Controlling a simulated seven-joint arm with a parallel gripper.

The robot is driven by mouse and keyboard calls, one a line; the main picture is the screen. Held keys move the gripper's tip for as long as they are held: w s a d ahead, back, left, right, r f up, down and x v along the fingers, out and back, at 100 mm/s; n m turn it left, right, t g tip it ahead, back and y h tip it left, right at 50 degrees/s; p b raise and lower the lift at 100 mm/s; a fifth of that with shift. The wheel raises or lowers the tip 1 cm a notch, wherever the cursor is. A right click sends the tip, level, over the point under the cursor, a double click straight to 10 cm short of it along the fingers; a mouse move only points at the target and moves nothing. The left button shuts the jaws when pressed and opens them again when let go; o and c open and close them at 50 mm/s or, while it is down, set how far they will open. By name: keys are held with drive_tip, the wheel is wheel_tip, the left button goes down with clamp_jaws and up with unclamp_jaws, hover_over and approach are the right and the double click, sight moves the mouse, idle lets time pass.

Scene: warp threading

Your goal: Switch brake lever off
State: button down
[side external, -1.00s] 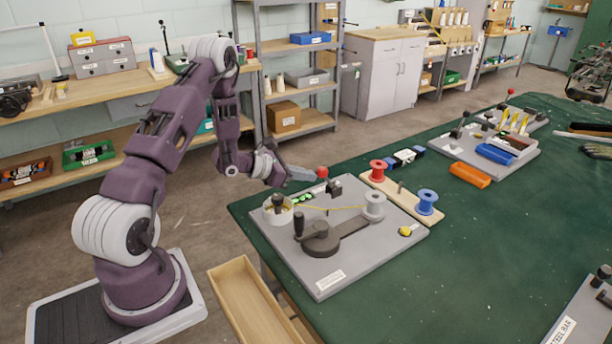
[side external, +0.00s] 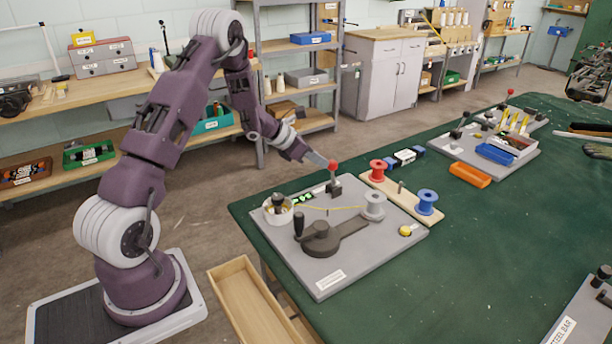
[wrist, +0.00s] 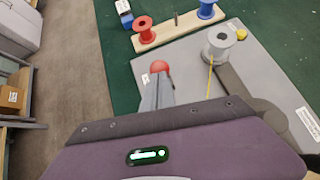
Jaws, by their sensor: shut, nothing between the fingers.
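The brake lever has a red ball knob (side external: 333,164) on a dark stem and a small black base (side external: 333,188). It stands near the far edge of the grey board (side external: 345,268), and its stem looks about upright. My gripper (side external: 322,161) is shut with nothing held. Its fingertips are at the left side of the knob, touching or very close. In the wrist view, the knob (wrist: 159,67) shows just beyond the tips of my gripper (wrist: 157,82). The stem and lever base are hidden there.
The board carries a crank (side external: 320,238), a grey spool (side external: 374,206) with yellow thread, a white cup (side external: 278,212) and a yellow knob (side external: 405,230). A wooden strip with red (side external: 377,169) and blue (side external: 427,202) spools lies right of the lever.

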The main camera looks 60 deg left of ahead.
drive_tip(key=w, duration=0.8)
drive_tip(key=shift+r, duration=0.3)
drive_tip(key=shift+w, duration=0.1)
idle(0.4)
drive_tip(key=s+a+r, duration=0.2)
drive_tip(key=s+r, duration=0.1)
drive_tip(key=r, duration=0.9)
drive_tip(key=shift+s+r, duration=0.2)
drive_tip(key=shift+r, duration=0.15)
